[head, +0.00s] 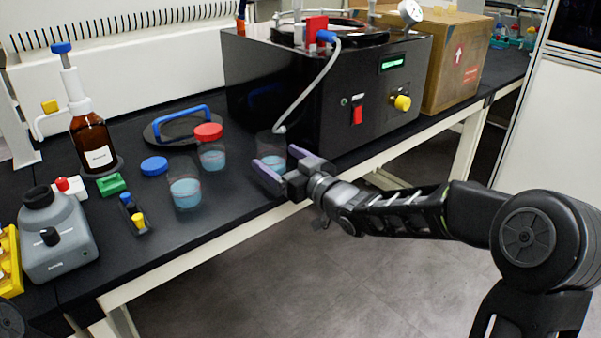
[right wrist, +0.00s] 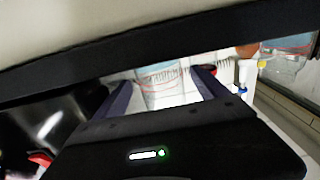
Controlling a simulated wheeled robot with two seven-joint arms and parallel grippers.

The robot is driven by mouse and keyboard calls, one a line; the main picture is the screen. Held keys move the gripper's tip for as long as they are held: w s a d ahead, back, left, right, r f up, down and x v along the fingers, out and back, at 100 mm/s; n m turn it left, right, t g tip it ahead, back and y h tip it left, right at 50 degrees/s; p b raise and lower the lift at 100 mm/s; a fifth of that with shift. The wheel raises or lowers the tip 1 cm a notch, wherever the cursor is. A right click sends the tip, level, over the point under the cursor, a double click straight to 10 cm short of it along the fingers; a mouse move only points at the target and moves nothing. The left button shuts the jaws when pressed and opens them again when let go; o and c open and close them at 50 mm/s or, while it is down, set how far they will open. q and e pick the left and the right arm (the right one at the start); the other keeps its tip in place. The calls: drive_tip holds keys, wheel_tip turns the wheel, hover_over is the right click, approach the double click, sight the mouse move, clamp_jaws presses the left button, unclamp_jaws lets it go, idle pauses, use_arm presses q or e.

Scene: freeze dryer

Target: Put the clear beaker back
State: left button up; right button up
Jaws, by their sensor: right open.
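My right gripper (head: 273,156) is open, low over the bench near its front edge. Its two fingers reach to either side of a clear beaker (head: 270,141) with blue liquid, beside the black freeze dryer (head: 300,108). In the right wrist view, this beaker (right wrist: 161,88) shows between the fingers (right wrist: 165,78); I cannot tell whether they touch it. A second clear beaker (head: 186,194) with blue liquid stands uncovered to the left. A third beaker (head: 212,160) has a red lid (head: 208,131) on top. My left gripper is not in view.
A blue cap (head: 154,166), a green block (head: 111,183), a brown bottle (head: 93,140) and a grey mixer (head: 59,240) stand to the left. A dark disc with a blue handle (head: 181,119) lies behind the beakers. A hose (head: 314,89) hangs from the dryer close to the beaker at my gripper.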

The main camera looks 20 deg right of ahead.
drive_tip(key=p+v, duration=0.1)
drive_tip(key=v, duration=0.9)
drive_tip(key=shift+s, duration=0.3)
